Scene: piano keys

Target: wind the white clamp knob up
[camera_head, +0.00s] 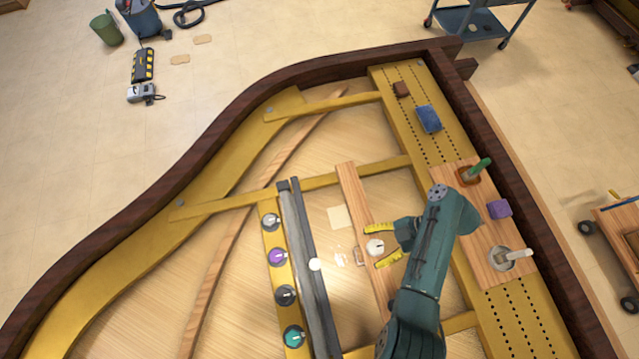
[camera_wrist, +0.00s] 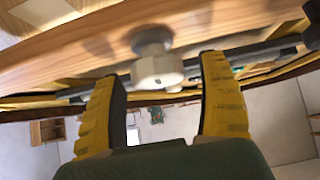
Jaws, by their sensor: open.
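In the wrist view my gripper (camera_wrist: 160,72) shows gaps between the knob and both fingers. Another white-topped knob (camera_head: 270,221) sits at the far end of a row of knobs on a yellow strip to the left.
Purple (camera_head: 277,257) and teal (camera_head: 293,337) knobs share that row. A dark bar (camera_head: 312,255) with a white ball (camera_head: 315,264) lies between the row and my gripper. To the right are a green-handled tool (camera_head: 480,167), a purple block (camera_head: 499,208) and a pale-handled tool (camera_head: 515,255).

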